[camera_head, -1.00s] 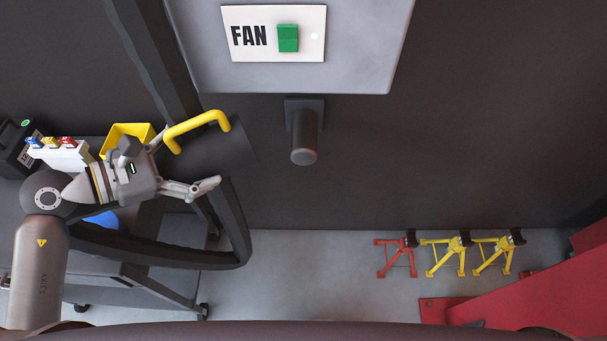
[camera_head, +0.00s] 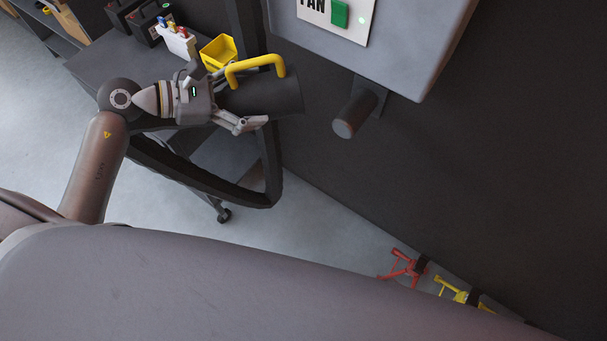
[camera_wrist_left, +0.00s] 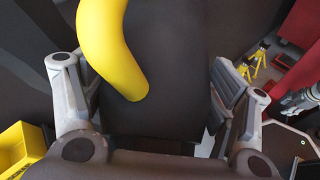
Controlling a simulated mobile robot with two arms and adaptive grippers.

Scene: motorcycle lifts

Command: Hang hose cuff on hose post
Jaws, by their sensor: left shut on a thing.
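The hose cuff (camera_head: 270,94) is a dark cylinder with a yellow handle (camera_head: 256,66) on top. My left gripper (camera_head: 246,98) is shut on it from the left, and the cuff's open end points right. In the left wrist view the dark cuff (camera_wrist_left: 165,60) fills the space between the two fingers, with its yellow handle beside it. The dark hose (camera_head: 205,185) loops down below the gripper. The hose post (camera_head: 352,115) is a dark grey cylinder sticking out of the wall, right of the cuff and apart from it.
The grey fan box (camera_head: 395,45) with a green switch (camera_head: 340,13) hangs above the post. A cart (camera_head: 110,62) with a yellow bin (camera_head: 218,50) stands behind my left arm. Red (camera_head: 403,267) and yellow (camera_head: 455,291) stands sit on the floor along the wall.

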